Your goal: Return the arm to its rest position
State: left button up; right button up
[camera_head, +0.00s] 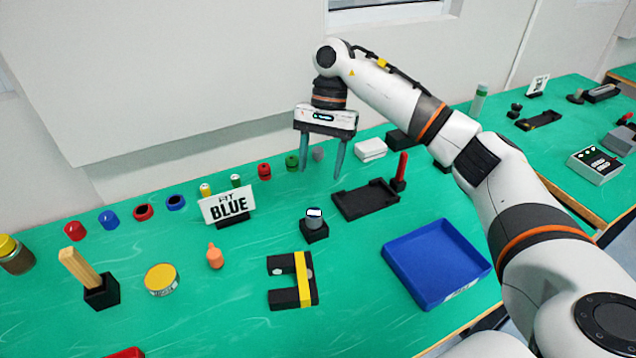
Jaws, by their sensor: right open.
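My right gripper (322,160) hangs over the back of the green table, pointing down, with its two teal fingers spread apart and nothing between them. Its arm comes in from the right and arches over the right part of the table. In the picture a small green object (292,161) and a grey one (318,154) appear close to the fingers; I cannot tell that they touch. My left gripper is not in view.
A blue tray (437,264) lies at front right. A red upright piece (400,172) stands near the arm. A wall is behind.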

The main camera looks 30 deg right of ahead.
jog(key=shift+r, duration=0.25)
dwell(0.3)
